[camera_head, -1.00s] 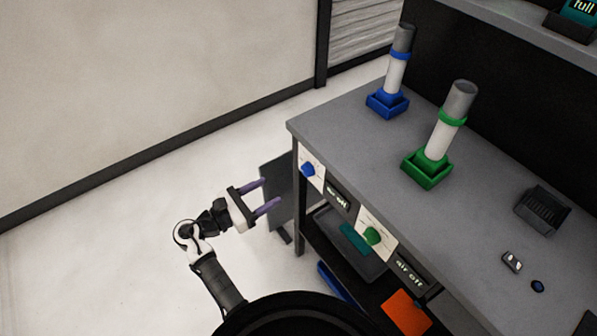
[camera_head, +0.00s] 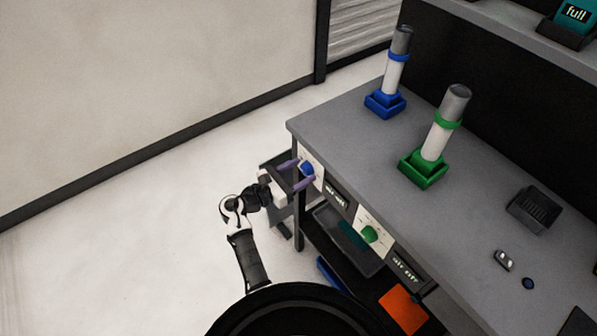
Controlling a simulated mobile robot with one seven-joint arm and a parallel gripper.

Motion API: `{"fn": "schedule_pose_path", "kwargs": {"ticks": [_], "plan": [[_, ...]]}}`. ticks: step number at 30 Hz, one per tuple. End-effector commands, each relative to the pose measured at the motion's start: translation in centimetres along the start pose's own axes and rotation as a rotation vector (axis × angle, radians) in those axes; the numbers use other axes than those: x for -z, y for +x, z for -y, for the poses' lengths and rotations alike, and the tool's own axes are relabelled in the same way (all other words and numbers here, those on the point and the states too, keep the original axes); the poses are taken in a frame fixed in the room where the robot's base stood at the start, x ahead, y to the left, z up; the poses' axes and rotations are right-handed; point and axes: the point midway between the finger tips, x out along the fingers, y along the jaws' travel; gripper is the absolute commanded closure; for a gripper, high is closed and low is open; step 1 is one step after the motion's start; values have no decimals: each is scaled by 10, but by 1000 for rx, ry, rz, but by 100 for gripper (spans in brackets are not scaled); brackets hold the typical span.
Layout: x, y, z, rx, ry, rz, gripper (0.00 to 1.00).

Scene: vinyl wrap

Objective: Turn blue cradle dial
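The blue dial (camera_head: 308,169) sits on a white panel (camera_head: 318,182) on the bench's front edge, near its left corner. My gripper (camera_head: 300,174) is at the panel, with its two purple fingers spread apart, one on each side of the blue dial. I cannot tell whether the fingers touch it. The blue cradle (camera_head: 385,104) stands on the bench top above, holding an upright, slightly tilted white and grey cylinder (camera_head: 397,66).
A green dial (camera_head: 370,234) is on a second panel to the right. A green cradle (camera_head: 423,169) holds another cylinder (camera_head: 443,123). A black tray (camera_head: 535,209) lies on the bench (camera_head: 470,200). An orange item (camera_head: 403,309) is below. The floor at left is clear.

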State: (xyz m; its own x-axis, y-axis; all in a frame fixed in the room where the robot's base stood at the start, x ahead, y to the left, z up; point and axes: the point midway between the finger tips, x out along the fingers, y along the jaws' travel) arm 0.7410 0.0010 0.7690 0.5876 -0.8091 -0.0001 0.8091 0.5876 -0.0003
Motion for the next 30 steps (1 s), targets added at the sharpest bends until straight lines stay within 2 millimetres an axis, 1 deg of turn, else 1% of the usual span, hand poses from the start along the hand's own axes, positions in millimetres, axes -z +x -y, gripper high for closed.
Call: {"fn": "schedule_pose_path", "kwargs": {"ticks": [1,9,10,15,20,26,30], "plan": [[0,0,0,0,0,0,49],[0,0,0,0,0,0,84],[0,0,0,0,0,0,86],[0,0,0,0,10,0,86],[1,0,0,0,55,0,86],[2,0,1,0,177,0,86],[2,-1,1,0,299,0,86]]}}
